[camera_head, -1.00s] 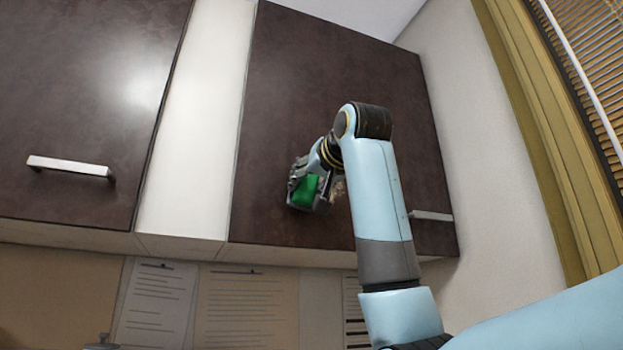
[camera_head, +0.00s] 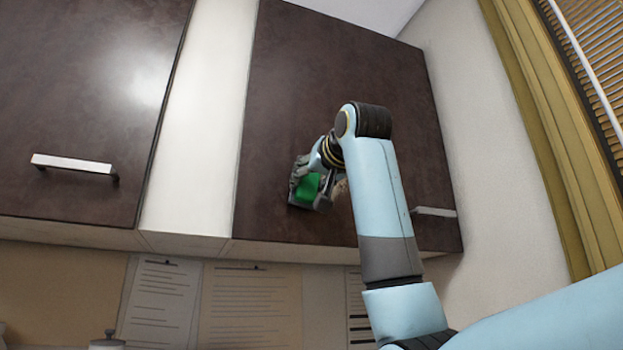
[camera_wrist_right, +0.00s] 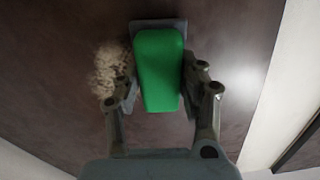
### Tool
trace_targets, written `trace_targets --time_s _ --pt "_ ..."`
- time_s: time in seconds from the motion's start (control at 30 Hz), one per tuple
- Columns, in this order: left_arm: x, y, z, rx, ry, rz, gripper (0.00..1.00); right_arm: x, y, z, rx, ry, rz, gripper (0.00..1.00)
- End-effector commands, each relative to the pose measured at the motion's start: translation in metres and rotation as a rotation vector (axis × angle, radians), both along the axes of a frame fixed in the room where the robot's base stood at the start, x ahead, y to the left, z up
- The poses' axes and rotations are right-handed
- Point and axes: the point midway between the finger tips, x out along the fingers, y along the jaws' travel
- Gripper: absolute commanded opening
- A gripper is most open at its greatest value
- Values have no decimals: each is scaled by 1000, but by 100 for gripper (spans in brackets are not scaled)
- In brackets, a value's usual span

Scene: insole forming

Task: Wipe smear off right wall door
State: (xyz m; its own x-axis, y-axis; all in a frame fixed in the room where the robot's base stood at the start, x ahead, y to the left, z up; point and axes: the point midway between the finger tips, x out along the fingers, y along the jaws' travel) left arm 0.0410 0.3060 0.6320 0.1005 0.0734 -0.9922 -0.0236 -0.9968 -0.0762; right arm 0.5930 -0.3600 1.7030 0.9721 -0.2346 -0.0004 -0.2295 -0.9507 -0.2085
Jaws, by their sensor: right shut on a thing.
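The right wall door (camera_head: 335,85) is a dark brown cabinet door with a metal handle (camera_head: 434,212) at its lower right. My right gripper (camera_head: 310,190) is at the lower part of this door, shut on a green block-shaped wiper with a grey base (camera_head: 306,187). In the right wrist view the green wiper (camera_wrist_right: 159,70) sits between the two fingers, its grey base at or close to the door; contact is hard to tell. A pale beige smear (camera_wrist_right: 108,70) lies on the door just left of the wiper. In the head view it is mostly hidden behind my gripper. My left gripper is not in view.
Another dark door (camera_head: 80,90) with a handle (camera_head: 72,164) is on the left, past a white panel (camera_head: 196,120). A white wall and a yellow window frame (camera_head: 545,130) are on the right. Papers (camera_head: 250,305) hang below the cabinets.

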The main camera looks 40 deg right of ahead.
Motion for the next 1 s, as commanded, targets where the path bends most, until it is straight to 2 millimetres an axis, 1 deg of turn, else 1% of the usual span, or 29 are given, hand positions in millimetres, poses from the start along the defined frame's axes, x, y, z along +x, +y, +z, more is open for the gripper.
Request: trace_targets --time_s 0.4,0.53,0.8,1.0 --pt "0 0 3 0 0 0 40 8 -2 0 0 1 0 14" --pt "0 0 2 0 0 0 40 8 -4 0 0 -1 -1 14" --pt "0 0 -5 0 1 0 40 1 -29 -1 -2 0 -4 14" --pt "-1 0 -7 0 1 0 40 -3 -38 0 0 -1 -1 14"
